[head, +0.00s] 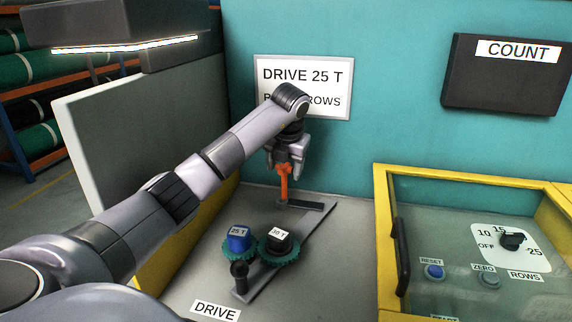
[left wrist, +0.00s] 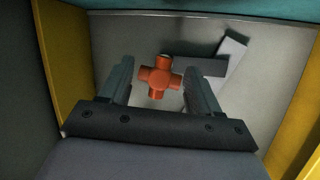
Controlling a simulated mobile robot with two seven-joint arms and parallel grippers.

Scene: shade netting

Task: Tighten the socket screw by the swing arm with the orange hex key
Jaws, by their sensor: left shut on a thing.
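The orange hex key (head: 284,184) stands upright below my left gripper (head: 285,164) in the head view. My left gripper is shut on its upper part. In the left wrist view, the key's orange cross-shaped handle (left wrist: 160,77) lies between the two fingers. The key's lower end is at the left end of a dark bar (head: 308,205). The grey swing arm (head: 317,226) runs from that bar down to a dark knob (head: 239,269). I cannot make out the socket screw; the key and the bar hide that spot. My right gripper is not in view.
A blue-topped 25 T gear (head: 239,240) and a black-topped 30 T gear (head: 279,243) stand left of the swing arm. A yellow-framed clear cover (head: 470,180) over a control panel is at the right. A teal wall (head: 400,60) closes the back.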

